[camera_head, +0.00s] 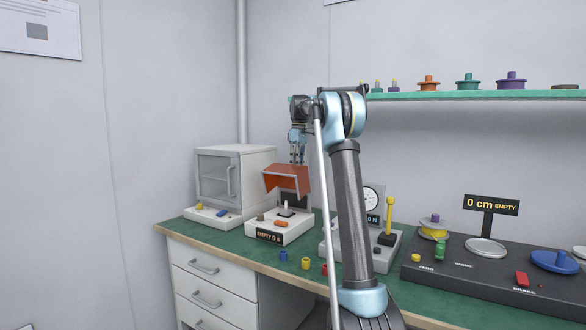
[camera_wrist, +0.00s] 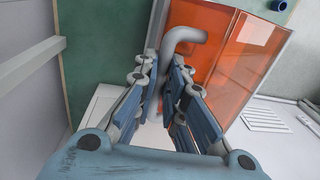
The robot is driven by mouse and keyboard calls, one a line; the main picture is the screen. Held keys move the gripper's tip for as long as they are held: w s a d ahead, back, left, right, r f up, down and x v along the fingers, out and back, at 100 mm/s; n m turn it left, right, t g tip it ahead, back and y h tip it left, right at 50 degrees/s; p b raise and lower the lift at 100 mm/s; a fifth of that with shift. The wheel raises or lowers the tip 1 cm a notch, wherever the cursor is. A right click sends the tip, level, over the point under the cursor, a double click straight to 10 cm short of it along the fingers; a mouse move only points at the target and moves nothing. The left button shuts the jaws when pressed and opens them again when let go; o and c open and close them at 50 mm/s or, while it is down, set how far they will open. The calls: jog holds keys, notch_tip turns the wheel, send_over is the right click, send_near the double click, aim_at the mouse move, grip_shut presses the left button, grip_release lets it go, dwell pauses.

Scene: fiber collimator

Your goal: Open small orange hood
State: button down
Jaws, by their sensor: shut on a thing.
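The small orange hood (camera_head: 287,180) sits on a white base unit on the bench and looks tilted up. It fills the upper right of the wrist view (camera_wrist: 228,55), where its orange panel is see-through. A grey bent handle (camera_wrist: 186,36) is fixed at the hood's edge. My gripper (camera_head: 297,160) is above the hood's top in the head view. In the wrist view my gripper's fingers (camera_wrist: 172,88) are closed around the grey handle. The fingers partly hide the handle's lower part.
A white cabinet (camera_head: 234,178) with a glazed door stands left of the hood. A gauge unit (camera_head: 372,215) stands to the right, partly behind my arm. Several small blue, yellow and red pieces lie in front. A green shelf (camera_head: 430,96) runs along the wall.

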jog(key=w+d+f, duration=0.2)
jog(key=w+d, duration=0.1)
jog(key=w, duration=0.2)
jog(key=shift+d+f, duration=0.15)
jog(key=shift+d, duration=0.05)
dwell(0.6)
jog(key=c, duration=1.7)
grip_release()
jog(key=shift+o, duration=0.2)
